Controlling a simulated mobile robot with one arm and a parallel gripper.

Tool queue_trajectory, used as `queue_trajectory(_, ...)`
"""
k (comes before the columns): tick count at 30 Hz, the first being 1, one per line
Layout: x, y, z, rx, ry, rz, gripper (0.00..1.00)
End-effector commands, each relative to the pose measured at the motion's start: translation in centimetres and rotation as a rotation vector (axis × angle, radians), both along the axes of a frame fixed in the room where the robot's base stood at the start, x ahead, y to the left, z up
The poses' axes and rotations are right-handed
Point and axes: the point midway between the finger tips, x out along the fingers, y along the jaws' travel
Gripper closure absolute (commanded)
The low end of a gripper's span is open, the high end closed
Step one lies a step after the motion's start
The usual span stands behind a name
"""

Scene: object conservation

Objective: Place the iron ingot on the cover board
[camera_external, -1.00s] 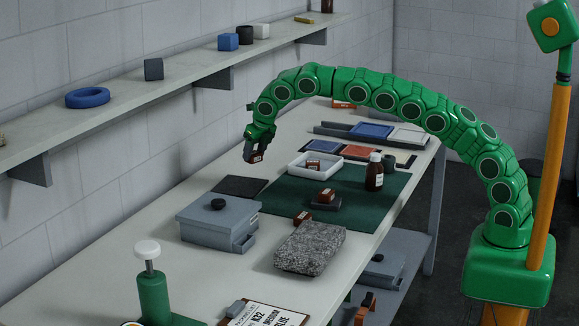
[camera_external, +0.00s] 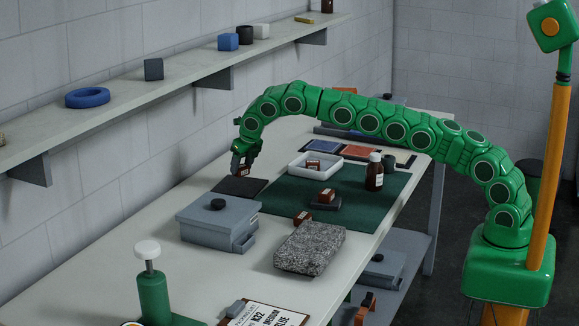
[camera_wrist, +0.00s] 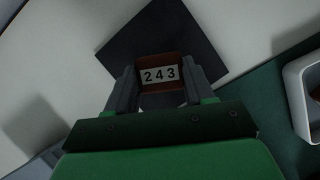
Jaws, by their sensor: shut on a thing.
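My gripper (camera_external: 243,166) is shut on a rust-brown ingot with a white label; the wrist view shows the ingot (camera_wrist: 160,87) between the two grey fingers, its label reading 243. A flat, thin dark square board (camera_external: 236,187), which I take as the cover board, lies on the bench behind the grey box. The board (camera_wrist: 135,40) also shows in the wrist view, beyond and around the ingot. The ingot is over or just above the board's far part; I cannot tell whether they touch.
A lidded grey box (camera_external: 215,225) stands in front of the board. A speckled stone slab (camera_external: 310,248) lies nearer. A shelf (camera_external: 120,100) runs along the wall.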

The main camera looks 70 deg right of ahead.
Motion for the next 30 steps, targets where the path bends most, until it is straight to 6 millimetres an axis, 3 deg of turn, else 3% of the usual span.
queue_trajectory(15,0.7,0.1,-0.7,0.001,-0.003,0.001,0.96)
queue_trajectory(30,0.6,0.1,-3.7,0.000,-0.002,-0.001,0.96)
